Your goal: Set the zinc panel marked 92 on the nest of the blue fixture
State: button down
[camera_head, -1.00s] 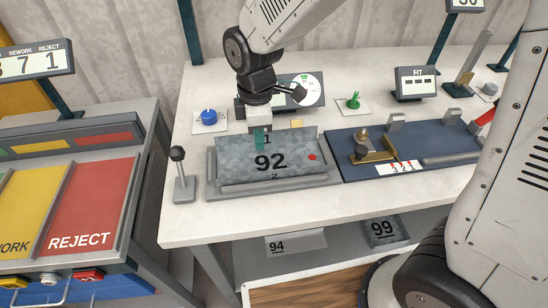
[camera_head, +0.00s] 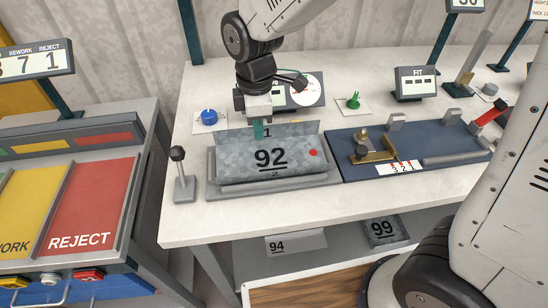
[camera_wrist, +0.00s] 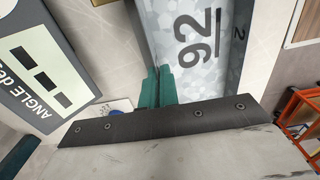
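The zinc panel marked 92 (camera_head: 240,165) is a mottled grey bent sheet with a red dot, over a grey tray (camera_head: 212,185) on the white bench. Its face tilts toward the camera. It also shows in the wrist view (camera_wrist: 210,65). My gripper (camera_head: 258,130) has teal fingers at the panel's far flange, marked 1. In the wrist view the fingers (camera_wrist: 158,85) are close together on that flange. The blue fixture (camera_head: 350,140) is right of the tray, with a brass clamp piece (camera_head: 375,152), grey blocks and a red handle (camera_head: 490,115). No panel lies on it.
A black-knobbed lever (camera_head: 179,165) stands left of the tray. A blue button (camera_head: 209,117), a green knob (camera_head: 354,101) and the FIT display (camera_head: 416,83) are behind. The REJECT bin (camera_head: 90,205) is left.

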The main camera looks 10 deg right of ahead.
jog(key=shift+r, duration=2.65)
